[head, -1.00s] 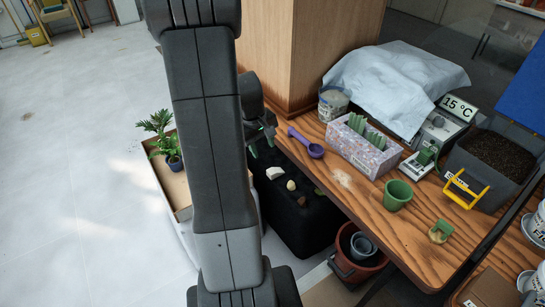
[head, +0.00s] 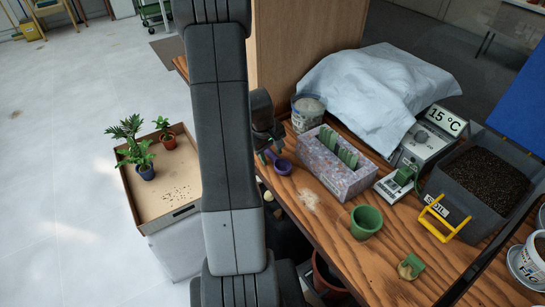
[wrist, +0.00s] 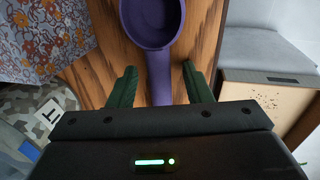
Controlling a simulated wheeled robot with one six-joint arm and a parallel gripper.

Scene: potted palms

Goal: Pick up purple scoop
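The purple scoop (head: 283,166) lies on the wooden table near its left edge. In the wrist view its bowl (wrist: 153,20) is at the top and its handle (wrist: 159,78) runs down between my fingers. My gripper (wrist: 160,84) is open, with one green finger on each side of the handle and a gap on both sides. In the head view my gripper (head: 268,152) is at the handle end of the scoop and hides part of it. I cannot tell how far the fingertips are above the tabletop.
A green pot (head: 366,222) and a soil crate (head: 480,180) stand further right. A tray with plants (head: 165,195) is at left.

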